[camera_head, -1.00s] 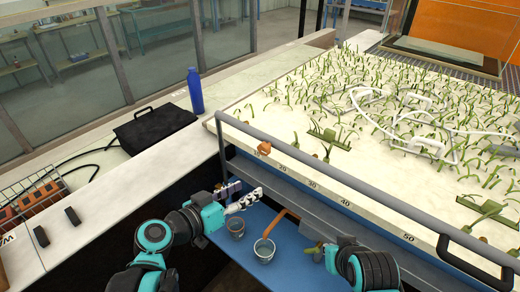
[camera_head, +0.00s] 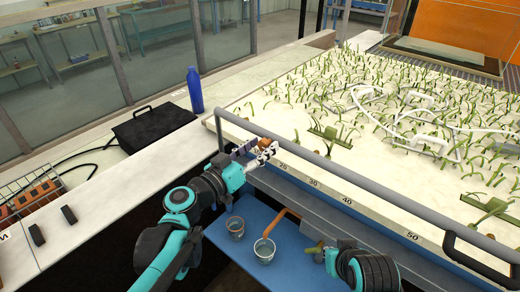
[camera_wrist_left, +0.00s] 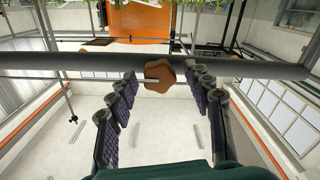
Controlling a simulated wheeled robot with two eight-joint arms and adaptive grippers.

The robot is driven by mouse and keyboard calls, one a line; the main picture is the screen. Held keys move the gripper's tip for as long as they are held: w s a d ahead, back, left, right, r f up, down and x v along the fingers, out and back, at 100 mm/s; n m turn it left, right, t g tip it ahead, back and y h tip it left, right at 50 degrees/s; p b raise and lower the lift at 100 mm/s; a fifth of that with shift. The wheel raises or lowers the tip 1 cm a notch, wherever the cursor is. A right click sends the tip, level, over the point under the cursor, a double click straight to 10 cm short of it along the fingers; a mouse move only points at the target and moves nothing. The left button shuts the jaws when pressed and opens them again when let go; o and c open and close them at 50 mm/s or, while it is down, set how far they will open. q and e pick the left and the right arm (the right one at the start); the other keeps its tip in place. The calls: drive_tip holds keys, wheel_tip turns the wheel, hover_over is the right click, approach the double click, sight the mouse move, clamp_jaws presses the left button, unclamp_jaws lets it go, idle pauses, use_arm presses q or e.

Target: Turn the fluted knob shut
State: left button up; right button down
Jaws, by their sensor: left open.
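The fluted knob (camera_head: 266,141) is orange-brown and sits at the near edge of the flume bed, by the rail. In the head view it is partly hidden by my left gripper (camera_head: 258,152). The left gripper (camera_wrist_left: 163,88) is open, with one finger on each side of the knob and visible gaps between. The fingers look apart from it.
A grey rail (camera_head: 340,172) runs along the flume edge, close to the left gripper. Two clear beakers (camera_head: 264,250) stand on the blue shelf (camera_head: 225,262) below, near an orange-brown pipe (camera_head: 277,222). A blue bottle (camera_head: 195,90) stands on the ledge behind.

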use_arm(q)
drive_tip(key=c, duration=1.2)
drive_tip(key=shift+o, duration=0.2)
drive_tip(key=shift+n, duration=0.4)
clamp_jaws()
drive_tip(key=n+p, duration=0.1)
drive_tip(key=n, duration=0.1)
drive_tip(key=shift+n, duration=0.4)
drive_tip(key=n+p, duration=0.1)
drive_tip(key=n, duration=0.3)
drive_tip(key=shift+n+p, duration=0.3)
drive_tip(key=shift+p, duration=0.05)
drive_tip(key=n, duration=0.4)
drive_tip(key=shift+n+p, duration=0.3)
drive_tip(key=shift+p, duration=0.1)
drive_tip(key=n, duration=0.4)
drive_tip(key=shift+f+n+p, duration=0.15)
drive_tip(key=shift+n+p, duration=0.15)
drive_tip(key=shift+n, duration=0.1)
unclamp_jaws()
drive_tip(key=shift+n, duration=0.3)
